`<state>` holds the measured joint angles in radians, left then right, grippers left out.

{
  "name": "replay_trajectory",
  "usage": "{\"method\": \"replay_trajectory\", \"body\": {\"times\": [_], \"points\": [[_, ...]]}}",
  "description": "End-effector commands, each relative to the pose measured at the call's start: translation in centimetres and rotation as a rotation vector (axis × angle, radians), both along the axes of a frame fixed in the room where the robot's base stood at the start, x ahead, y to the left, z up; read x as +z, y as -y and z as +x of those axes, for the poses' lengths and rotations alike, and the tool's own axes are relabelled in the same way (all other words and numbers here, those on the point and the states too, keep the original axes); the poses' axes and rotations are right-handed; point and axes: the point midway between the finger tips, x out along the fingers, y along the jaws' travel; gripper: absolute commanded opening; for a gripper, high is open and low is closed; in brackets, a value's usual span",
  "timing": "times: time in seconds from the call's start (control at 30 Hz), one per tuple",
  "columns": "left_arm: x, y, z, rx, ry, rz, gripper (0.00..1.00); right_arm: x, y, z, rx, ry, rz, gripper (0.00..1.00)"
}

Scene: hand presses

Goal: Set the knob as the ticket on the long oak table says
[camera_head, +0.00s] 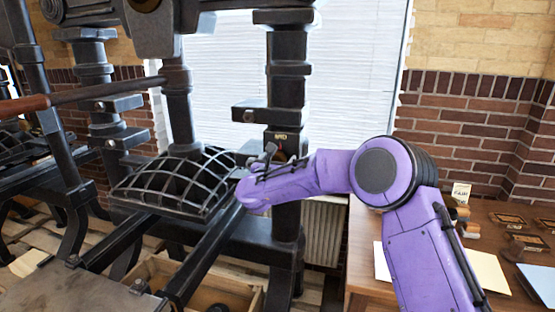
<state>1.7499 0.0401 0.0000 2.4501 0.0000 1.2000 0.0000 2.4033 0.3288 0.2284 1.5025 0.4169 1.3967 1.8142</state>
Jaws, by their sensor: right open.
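A dark fitting with small pale lettering (281,136) sits on the black press column; the lettering is too small to read surely. The knob itself cannot be told apart from the dark parts below the lettering. My right gripper (273,158), on the purple arm, is open in front of the column, just below the lettering. Whether it touches anything there I cannot tell. A small white ticket (461,192) stands on the oak table (362,262) at the right; its dark word is too small to read surely. My left gripper is not in view.
The black hand press has a domed, ribbed platen (180,182) to the left of the gripper and long dark rails below. A wooden box (150,270) stands low underneath. Sheets of paper (490,272) and small wooden blocks (527,243) lie on the table.

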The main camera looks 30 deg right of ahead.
Motion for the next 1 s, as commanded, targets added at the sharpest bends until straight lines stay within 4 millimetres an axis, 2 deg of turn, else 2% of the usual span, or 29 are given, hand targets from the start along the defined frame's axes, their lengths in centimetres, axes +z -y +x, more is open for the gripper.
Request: {"method": "replay_trajectory", "body": {"times": [0.07, 0.2, 0.23, 0.67, 1.0], "points": [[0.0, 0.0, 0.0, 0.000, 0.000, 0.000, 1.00, 0.0, 0.0, 0.0, 0.000, 0.000, 0.000, 0.86], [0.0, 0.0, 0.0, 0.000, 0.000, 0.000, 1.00, 0.0, 0.0, 0.0, 0.000, 0.000, 0.000, 0.40], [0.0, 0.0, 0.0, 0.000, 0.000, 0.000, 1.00, 0.0, 0.0, 0.0, 0.000, 0.000, 0.000, 0.32], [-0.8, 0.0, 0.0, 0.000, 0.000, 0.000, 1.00, -0.2, 0.0, 0.0, 0.001, -0.056, -0.048, 0.32], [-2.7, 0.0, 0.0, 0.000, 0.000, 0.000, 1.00, -0.3, 0.0, -0.1, 0.002, -0.263, -0.224, 0.32]]}}
